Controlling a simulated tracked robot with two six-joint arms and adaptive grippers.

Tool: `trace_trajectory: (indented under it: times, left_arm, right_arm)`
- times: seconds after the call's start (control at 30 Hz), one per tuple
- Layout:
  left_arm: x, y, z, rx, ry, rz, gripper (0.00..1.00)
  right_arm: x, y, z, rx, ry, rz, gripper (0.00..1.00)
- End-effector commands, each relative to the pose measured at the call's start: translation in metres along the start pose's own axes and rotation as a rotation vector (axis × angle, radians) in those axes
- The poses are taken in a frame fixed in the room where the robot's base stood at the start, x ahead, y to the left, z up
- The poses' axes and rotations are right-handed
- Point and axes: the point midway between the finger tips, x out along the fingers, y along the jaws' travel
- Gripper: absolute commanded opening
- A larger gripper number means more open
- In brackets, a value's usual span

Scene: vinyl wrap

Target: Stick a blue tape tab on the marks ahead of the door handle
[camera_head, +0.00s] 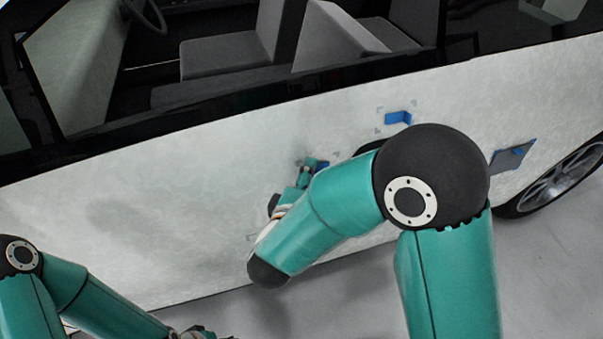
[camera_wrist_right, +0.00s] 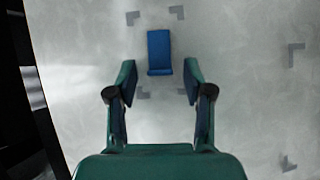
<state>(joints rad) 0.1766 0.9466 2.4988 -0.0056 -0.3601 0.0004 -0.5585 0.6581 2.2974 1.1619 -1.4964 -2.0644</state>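A blue tape tab (camera_wrist_right: 159,50) lies against the white door, between grey corner marks (camera_wrist_right: 133,18), in the right wrist view. Its lower edge seems to fold outward. My right gripper (camera_wrist_right: 160,75) is open, with one finger on each side of the tab's lower end and visible gaps to both. In the head view the right gripper (camera_head: 312,164) is at the door panel, with a bit of the blue tab (camera_head: 322,166) beside it. The door handle (camera_head: 370,147) is dark and mostly hidden behind my right arm. My left gripper (camera_head: 200,333) is at the bottom edge, its fingers unclear.
Another blue tab (camera_head: 398,118) sits among corner marks above the handle. A grey patch with blue tape (camera_head: 512,155) is on the panel near the wheel (camera_head: 565,180). More grey corner marks (camera_wrist_right: 295,52) show at the right of the wrist view. The door's left part is clear.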

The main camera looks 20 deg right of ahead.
Motion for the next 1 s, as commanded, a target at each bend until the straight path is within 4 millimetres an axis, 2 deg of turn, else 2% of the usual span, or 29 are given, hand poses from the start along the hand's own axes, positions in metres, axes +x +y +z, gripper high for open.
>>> trace_trajectory:
  times: [0.37,0.8,1.0]
  left_arm:
    - [-0.001,0.000,0.000,0.000,0.000,0.000,0.53]
    - [-0.001,0.000,0.000,0.000,0.000,0.000,0.53]
    - [-0.002,0.001,0.000,0.000,0.000,0.000,0.53]
  right_arm:
    - [-0.007,0.000,0.000,-0.001,0.000,-0.001,0.53]
    - [-0.068,-0.001,0.000,-0.001,0.003,0.001,0.53]
    - [-0.073,-0.001,0.003,0.000,-0.010,-0.003,0.53]
